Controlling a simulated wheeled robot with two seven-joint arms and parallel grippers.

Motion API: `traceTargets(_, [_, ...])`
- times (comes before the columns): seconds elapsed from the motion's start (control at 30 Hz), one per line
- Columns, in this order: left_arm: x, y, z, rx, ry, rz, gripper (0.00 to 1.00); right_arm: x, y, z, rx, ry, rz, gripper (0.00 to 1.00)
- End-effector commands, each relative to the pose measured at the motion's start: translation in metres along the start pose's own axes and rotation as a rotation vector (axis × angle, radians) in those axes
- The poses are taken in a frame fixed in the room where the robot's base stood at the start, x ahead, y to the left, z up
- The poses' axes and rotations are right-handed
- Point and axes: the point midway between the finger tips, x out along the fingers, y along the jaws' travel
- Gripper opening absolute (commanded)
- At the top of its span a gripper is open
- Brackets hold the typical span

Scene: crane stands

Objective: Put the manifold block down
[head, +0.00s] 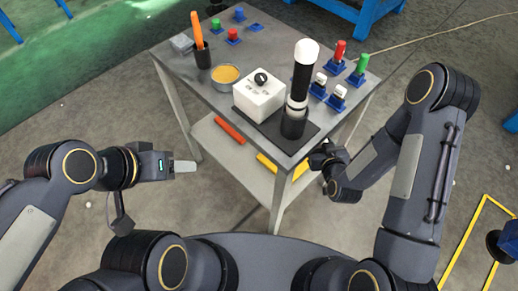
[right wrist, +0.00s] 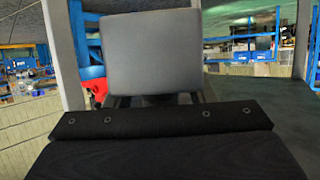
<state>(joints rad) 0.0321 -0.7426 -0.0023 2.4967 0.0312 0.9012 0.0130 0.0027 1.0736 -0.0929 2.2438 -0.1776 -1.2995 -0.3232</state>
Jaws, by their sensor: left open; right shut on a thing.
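The manifold block (right wrist: 153,52) shows in the right wrist view as a plain light-grey block with rounded corners. It stands up in the middle, just beyond the dark body of my right gripper (right wrist: 158,100), which is shut on it. In the head view my right gripper (head: 322,153) is low by the table's right front edge; its fingers and the held block cannot be made out there. My left gripper (head: 184,166) is open and empty, off the table's left front side. The grey table (head: 205,85) stands ahead.
On the table are a white box with a black knob (head: 258,95), a tall black cylinder with white top (head: 303,75), a dark mat (head: 268,130), a round tin (head: 225,77), an orange-handled tool (head: 197,28) and several small blue-based pieces. A lower shelf (head: 215,150) holds a red bar (head: 230,130).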

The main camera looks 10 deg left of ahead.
Motion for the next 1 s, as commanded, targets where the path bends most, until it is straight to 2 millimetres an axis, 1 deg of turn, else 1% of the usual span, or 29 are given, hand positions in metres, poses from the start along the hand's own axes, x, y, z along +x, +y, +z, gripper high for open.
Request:
traceTargets(0.03, [0.025,-0.011,0.013,0.0,0.0,0.0,0.53,0.022,-0.01,0.016,-0.021,0.015,-0.042,0.0])
traceTargets(0.3, [0.087,-0.04,0.044,0.0,0.0,0.0,0.53,0.088,-0.058,0.047,-0.117,0.015,-0.274,0.0])
traceTargets(0.5, [0.133,-0.061,0.067,0.0,0.0,0.0,0.53,0.13,-0.082,0.071,-0.18,0.014,-0.422,0.0])
traceTargets(0.63, [0.161,-0.074,0.081,0.0,0.0,0.0,0.53,0.156,-0.092,0.086,-0.209,0.013,-0.499,0.0])
traceTargets(0.8, [0.19,-0.087,0.096,0.0,0.0,0.0,0.53,0.183,-0.097,0.099,-0.234,0.012,-0.561,0.0])
traceTargets(0.9, [0.201,-0.092,0.101,0.0,0.0,0.0,0.53,0.194,-0.098,0.102,-0.24,0.011,-0.581,0.0])
traceTargets(1.0, [0.207,-0.095,0.104,0.0,0.001,0.0,0.53,0.201,-0.097,0.103,-0.244,0.01,-0.591,0.0])
